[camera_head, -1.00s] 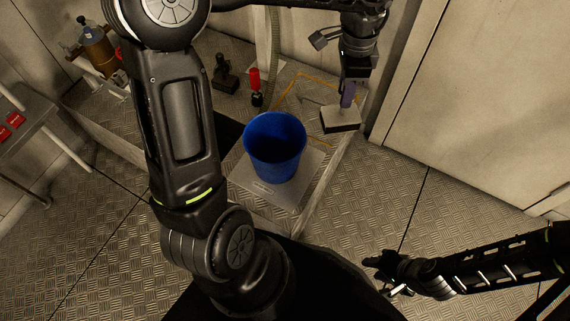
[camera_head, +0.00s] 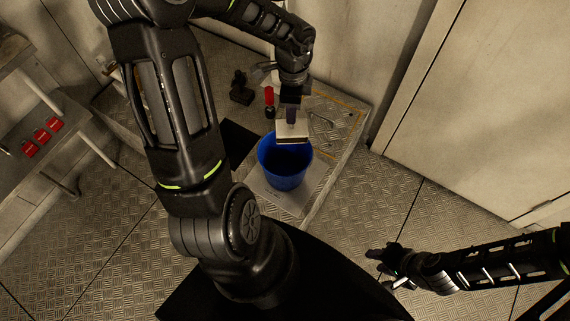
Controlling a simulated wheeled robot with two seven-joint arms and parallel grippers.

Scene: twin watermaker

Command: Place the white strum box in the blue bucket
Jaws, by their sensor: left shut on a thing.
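The white strum box (camera_head: 292,130) is a pale block with a dark lower edge and a purple piece (camera_head: 291,114) on top. My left gripper (camera_head: 291,105) is shut on it by the purple piece. The box hangs over the far part of the blue bucket (camera_head: 284,174) and hides part of its far rim. I cannot tell how high above the rim it is. The bucket stands upright on a grey plate, its visible inside dark. My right gripper (camera_head: 377,262) is low on the right, away from the bucket; its fingers are too small to read.
The bucket's plate (camera_head: 298,201) lies on a raised, patterned metal platform. A red-handled tool (camera_head: 269,101) and a black fitting (camera_head: 241,88) stand behind the bucket. Red items (camera_head: 43,137) sit on a shelf at left. A pale wall panel is at right.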

